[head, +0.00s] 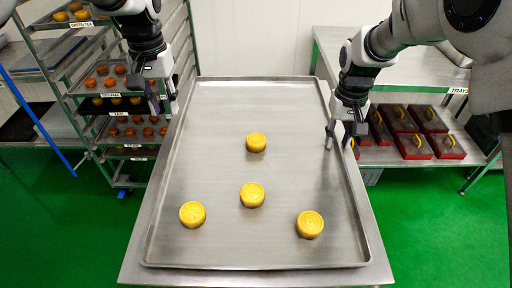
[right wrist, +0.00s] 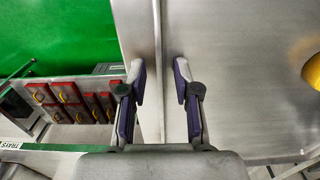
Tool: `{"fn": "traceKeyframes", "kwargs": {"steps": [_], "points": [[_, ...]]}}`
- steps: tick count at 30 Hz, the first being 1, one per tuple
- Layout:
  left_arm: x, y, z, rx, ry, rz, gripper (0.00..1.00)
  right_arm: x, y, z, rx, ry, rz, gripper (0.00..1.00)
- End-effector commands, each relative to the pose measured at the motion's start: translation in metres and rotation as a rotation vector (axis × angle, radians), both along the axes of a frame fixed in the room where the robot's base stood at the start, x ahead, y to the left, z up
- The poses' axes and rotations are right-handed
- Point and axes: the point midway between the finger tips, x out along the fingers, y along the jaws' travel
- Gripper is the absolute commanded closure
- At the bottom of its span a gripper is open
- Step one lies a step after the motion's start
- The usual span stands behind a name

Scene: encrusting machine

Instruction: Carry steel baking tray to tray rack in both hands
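The steel baking tray (head: 220,130) lies flat on a steel table, with several yellow round cakes (head: 252,195) on it. The tray rack (head: 104,108) stands at the left with trays of cakes on its shelves. My left gripper (head: 163,106) is open beside the tray's left rim, near the far end. My right gripper (head: 340,138) is open at the tray's right rim. In the right wrist view the right fingers (right wrist: 158,85) stand apart with the tray's rim (right wrist: 160,60) running between them; I cannot tell if they touch it. The left fingers' exact relation to the rim is unclear.
The steel table (head: 375,240) shows a narrow margin around the tray. A side bench (head: 400,68) at the right has red boxes (head: 415,146) with yellow handles on its lower shelf. The green floor (head: 60,230) is clear at left front and right front. A blue pole (head: 38,122) stands left of the rack.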

Motion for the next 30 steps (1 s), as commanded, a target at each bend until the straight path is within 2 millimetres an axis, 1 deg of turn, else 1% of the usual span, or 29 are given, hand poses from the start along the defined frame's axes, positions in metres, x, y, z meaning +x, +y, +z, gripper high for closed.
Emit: {"fn": "traceKeyframes", "kwargs": {"steps": [1,3,5,8,11,15,18,21,24,30], "points": [[0.0,0.0,0.008,0.0,-0.001,0.0,0.69,0.0,0.0,0.0,0.0,0.0,0.0,0.69],[0.0,0.0,0.015,0.0,-0.001,0.0,0.69,0.0,0.0,0.0,0.0,0.0,0.0,0.69],[0.0,0.0,0.018,0.0,0.001,0.0,0.69,0.0,0.0,0.002,0.0,0.0,0.0,0.69],[0.0,0.0,0.019,0.0,0.001,0.0,0.69,0.001,0.0,0.012,0.0,-0.003,0.0,0.69],[0.0,0.0,0.019,0.0,0.001,0.0,0.69,0.001,0.0,0.033,0.0,-0.006,0.0,0.69],[0.0,0.0,0.019,0.0,0.001,-0.001,0.69,0.001,0.0,0.07,0.0,-0.006,0.0,0.69],[0.0,0.0,0.019,0.0,0.001,-0.001,0.69,0.0,0.0,0.094,0.0,-0.005,-0.001,0.69],[0.0,0.0,0.019,0.0,0.001,-0.001,0.69,0.0,0.0,0.111,0.001,-0.003,0.0,0.69],[0.0,0.0,0.018,0.0,0.001,-0.001,0.69,0.0,0.0,0.119,0.0,-0.001,0.0,0.69],[0.0,0.0,0.018,0.001,0.001,-0.001,0.69,0.0,0.0,0.12,0.0,0.0,0.0,0.69]]}}
